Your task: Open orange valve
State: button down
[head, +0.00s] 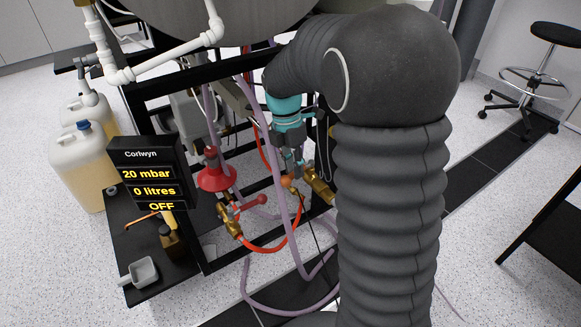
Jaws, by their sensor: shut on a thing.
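My gripper (292,171) points down below the teal wrist, near the middle of the picture. It is shut on the orange valve (287,182), of which a small orange part shows at the fingertips. A brass valve body (318,186) is just right of the fingertips, partly behind my dark arm. The fingers are small here, and how far the handle is turned cannot be told.
A red-handled brass valve (231,222), a red conical part (216,174) and hoses are left of the gripper. A black display (152,175) reads 20 mbar, 0 litres, OFF. A black frame (220,262) surrounds the valves. Jugs (84,165) stand at left; a stool (528,80) stands at right.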

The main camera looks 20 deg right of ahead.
jog(key=shift+s+d+n, duration=0.35)
jog(key=shift+s+n, duration=0.15)
jog(key=shift+s, duration=0.05)
jog(key=shift+s+d, duration=0.15)
jog(key=c, duration=1.9)
grip_release()
jog(key=shift+s+d+n+h, duration=0.15)
jog(key=shift+s+d+n, duration=0.25)
jog(key=shift+n, duration=0.25)
jog(key=shift+s+d+n+h, duration=0.15)
jog(key=shift+s+d+n, duration=0.15)
jog(key=shift+d+n, duration=0.3)
jog(key=shift+o, duration=0.2)
jog(key=shift+a, duration=0.1)
jog(key=shift+o, duration=0.6)
jog(key=shift+s+d+n+t+p, duration=0.2)
jog(key=shift+d+n+p, duration=0.15)
jog(key=shift+d+n, duration=0.35)
jog(key=shift+s+d+n+t+p, duration=0.1)
jog(key=shift+d+n+t+p, duration=0.15)
jog(key=shift+d+n, duration=0.35)
